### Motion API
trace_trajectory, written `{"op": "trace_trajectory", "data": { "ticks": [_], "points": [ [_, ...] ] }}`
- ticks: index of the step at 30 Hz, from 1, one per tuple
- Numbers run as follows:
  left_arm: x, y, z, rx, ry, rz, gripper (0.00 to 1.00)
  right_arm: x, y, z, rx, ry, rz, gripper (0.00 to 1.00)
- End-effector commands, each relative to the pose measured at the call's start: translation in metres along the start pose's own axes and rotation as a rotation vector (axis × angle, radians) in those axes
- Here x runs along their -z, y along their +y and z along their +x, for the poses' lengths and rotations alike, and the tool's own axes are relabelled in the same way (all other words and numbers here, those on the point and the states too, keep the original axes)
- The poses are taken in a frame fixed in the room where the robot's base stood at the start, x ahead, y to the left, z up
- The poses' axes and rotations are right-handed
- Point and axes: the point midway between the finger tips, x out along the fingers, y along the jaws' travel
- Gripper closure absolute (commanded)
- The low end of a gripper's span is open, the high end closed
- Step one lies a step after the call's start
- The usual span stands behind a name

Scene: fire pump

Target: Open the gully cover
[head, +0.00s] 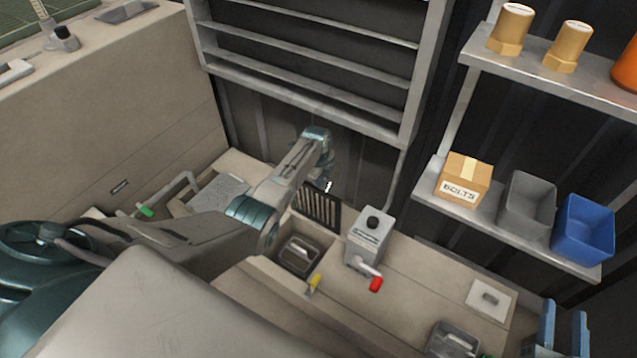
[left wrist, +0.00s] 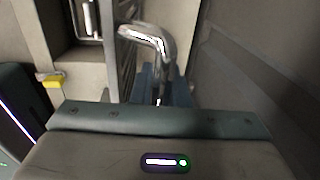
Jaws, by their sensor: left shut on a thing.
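The gully cover (head: 318,207) is a dark slatted grate. It stands up on edge at the back of the open gully recess (head: 270,268). In the left wrist view its slats (left wrist: 122,62) show edge-on beside a bent chrome handle (left wrist: 150,36). My left gripper (head: 328,186) is behind the raised cover, mostly hidden by it and my arm. In the left wrist view its blue fingers (left wrist: 165,88) are shut on the handle. My right gripper (head: 564,330) is at the bottom right, blue fingers apart and empty.
A grey box with a black knob and red-tipped lever (head: 368,240) stands right of the gully. A yellow-tipped lever (head: 314,283) is at its front. A metal rack (head: 310,95) hangs behind. Shelves at right hold a bolts box (head: 463,180) and bins.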

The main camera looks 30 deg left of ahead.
Motion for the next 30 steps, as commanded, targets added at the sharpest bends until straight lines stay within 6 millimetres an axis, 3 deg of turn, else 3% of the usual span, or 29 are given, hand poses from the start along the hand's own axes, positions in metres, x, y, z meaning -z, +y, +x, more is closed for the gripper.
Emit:
{"op": "trace_trajectory", "data": {
  "ticks": [15, 16, 17, 28, 30],
  "points": [
    [0.0004, -0.0019, 0.0009, 0.000, 0.000, 0.001, 1.00, 0.0079, 0.0002, 0.0022, 0.001, 0.042, -0.005, 0.64],
    [0.0004, -0.0019, 0.0008, 0.000, 0.000, 0.001, 0.82, 0.0079, 0.0002, 0.0022, 0.001, 0.042, -0.005, 0.64],
    [0.0004, -0.0019, 0.0009, 0.000, 0.000, 0.001, 0.77, 0.0079, 0.0002, 0.0022, 0.001, 0.042, -0.005, 0.64],
    [0.0001, -0.0020, -0.0016, 0.001, 0.000, 0.000, 0.77, 0.0076, 0.0001, 0.0025, 0.000, 0.034, -0.004, 0.64],
    [0.0000, -0.0022, -0.0049, 0.001, 0.000, 0.000, 0.77, -0.0001, -0.0002, -0.0002, 0.000, -0.011, 0.001, 0.64]
  ]
}}
